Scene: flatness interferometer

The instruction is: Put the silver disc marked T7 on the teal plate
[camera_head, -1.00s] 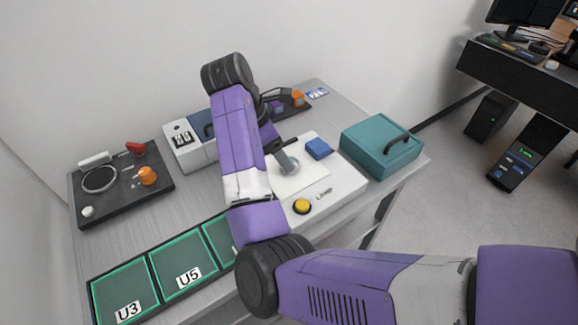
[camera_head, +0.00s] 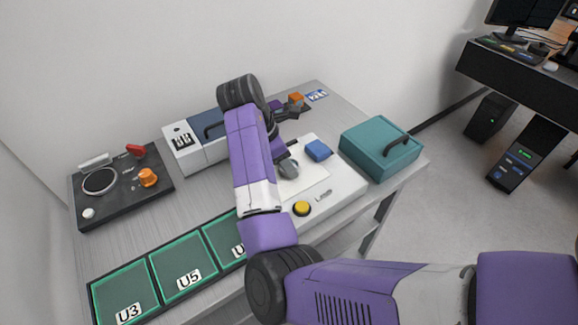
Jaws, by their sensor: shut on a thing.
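My forearm (camera_head: 250,160) reaches up over the bench, and its wrist turns down behind it. My gripper is hidden behind the arm, so its fingers and anything between them do not show. No disc marked T7 can be made out. No teal plate can be told for sure. A white machine (camera_head: 340,185) stands beyond the forearm. It has a pale square pad (camera_head: 312,178), a rounded grey part (camera_head: 288,168), a blue block (camera_head: 318,150) and a yellow button (camera_head: 302,208).
Green-edged squares, including U3 (camera_head: 122,293) and U5 (camera_head: 178,262), line the front edge. A teal box (camera_head: 380,155) with a black handle stands right. A dark panel (camera_head: 125,205) lies left. A white-and-blue box (camera_head: 182,150) and an orange block (camera_head: 296,99) are farther back.

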